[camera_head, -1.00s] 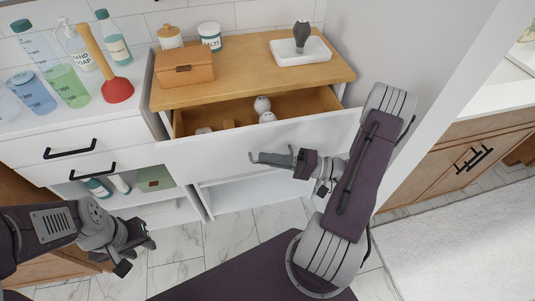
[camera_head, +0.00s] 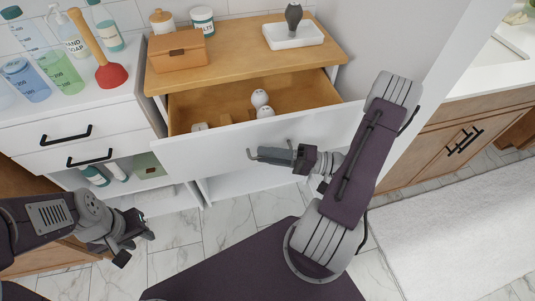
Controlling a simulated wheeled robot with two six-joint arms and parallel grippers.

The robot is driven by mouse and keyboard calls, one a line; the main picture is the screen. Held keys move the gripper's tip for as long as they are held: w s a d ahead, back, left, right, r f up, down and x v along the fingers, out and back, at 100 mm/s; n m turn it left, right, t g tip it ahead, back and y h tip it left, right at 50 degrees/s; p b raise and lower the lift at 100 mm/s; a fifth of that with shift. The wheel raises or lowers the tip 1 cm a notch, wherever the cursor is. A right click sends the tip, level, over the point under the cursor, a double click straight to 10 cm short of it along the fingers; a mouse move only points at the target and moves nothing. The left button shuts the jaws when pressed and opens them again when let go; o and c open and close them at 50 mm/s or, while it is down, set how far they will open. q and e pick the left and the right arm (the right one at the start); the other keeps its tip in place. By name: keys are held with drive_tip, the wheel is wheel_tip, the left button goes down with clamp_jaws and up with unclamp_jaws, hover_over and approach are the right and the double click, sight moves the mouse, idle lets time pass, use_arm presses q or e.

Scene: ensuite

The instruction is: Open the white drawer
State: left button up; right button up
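The white drawer (camera_head: 205,157) under the wooden counter is pulled well out. Its wooden inside shows a white figure-like item (camera_head: 261,103) and small blocks (camera_head: 205,127). My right gripper (camera_head: 252,153) is at the front of the drawer, its fingers close to the front panel. The drawer's handle is hidden behind it, and I cannot tell whether the fingers are closed on it. My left gripper (camera_head: 146,228) is at lower left, over the floor, away from the drawer, with its fingers seen at a slant.
A wooden box (camera_head: 176,50), two jars and a white tray (camera_head: 293,36) stand on the wooden counter (camera_head: 235,50). The left white cabinet has black-handled drawers (camera_head: 75,140) and holds bottles and a plunger (camera_head: 110,72). A wall stands right of the drawer. The tiled floor in front is clear.

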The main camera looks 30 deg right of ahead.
drive_tip(key=v, duration=0.9)
drive_tip(key=shift+p, duration=0.4)
